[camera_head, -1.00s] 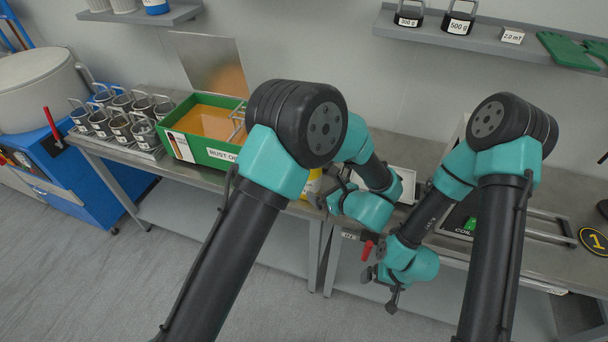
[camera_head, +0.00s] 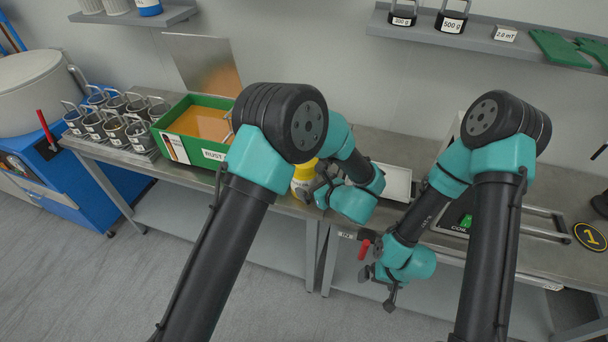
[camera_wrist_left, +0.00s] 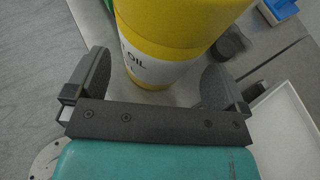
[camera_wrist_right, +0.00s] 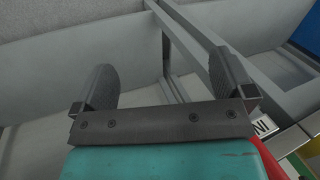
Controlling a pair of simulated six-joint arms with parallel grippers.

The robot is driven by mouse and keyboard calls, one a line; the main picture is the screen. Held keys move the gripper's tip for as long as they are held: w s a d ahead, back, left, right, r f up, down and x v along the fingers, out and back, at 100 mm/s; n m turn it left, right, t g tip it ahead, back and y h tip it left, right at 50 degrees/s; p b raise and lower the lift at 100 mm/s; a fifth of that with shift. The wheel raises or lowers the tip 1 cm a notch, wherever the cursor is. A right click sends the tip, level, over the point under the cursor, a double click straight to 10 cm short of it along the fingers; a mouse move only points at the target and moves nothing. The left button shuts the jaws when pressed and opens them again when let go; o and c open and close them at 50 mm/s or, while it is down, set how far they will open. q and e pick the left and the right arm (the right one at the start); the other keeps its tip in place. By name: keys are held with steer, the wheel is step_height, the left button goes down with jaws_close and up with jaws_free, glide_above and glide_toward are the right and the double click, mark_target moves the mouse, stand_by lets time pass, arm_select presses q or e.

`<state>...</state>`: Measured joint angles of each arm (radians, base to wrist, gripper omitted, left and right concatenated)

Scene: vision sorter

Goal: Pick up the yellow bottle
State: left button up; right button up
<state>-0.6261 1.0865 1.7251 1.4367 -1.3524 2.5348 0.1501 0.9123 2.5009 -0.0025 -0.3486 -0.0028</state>
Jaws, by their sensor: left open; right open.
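The yellow bottle (camera_head: 303,178) stands on the bench in the head view, partly hidden behind my left arm. In the left wrist view the bottle (camera_wrist_left: 172,30) is large and upright, with a white label band reading "OIL" low on its side. My left gripper (camera_head: 316,190) is right beside it. In the left wrist view its open fingers (camera_wrist_left: 155,80) stand on either side of the bottle's lower part; I cannot tell whether they touch it. My right gripper (camera_head: 378,288) is open and empty in front of the bench edge, and also shows in the right wrist view (camera_wrist_right: 165,85).
A green bin (camera_head: 168,136) with rust-coloured contents is left of the bottle. Several metal cups (camera_head: 115,128) stand further left. A white tray (camera_head: 396,182) lies to the right. A red handle (camera_head: 364,250) is at the bench front near my right gripper.

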mark_target(313, 176)
arm_select(q)
steer(key=shift+x, duration=1.85)
steer(key=c, duration=1.1)
steer(key=shift+c, duration=0.5)
steer(key=shift+r, duration=0.35)
steer(key=shift+r, duration=1.45)
steer(key=s+r, duration=0.1)
steer(key=s, duration=1.5)
steer(key=shift+r, duration=0.25)
steer(key=shift+a, duration=0.15)
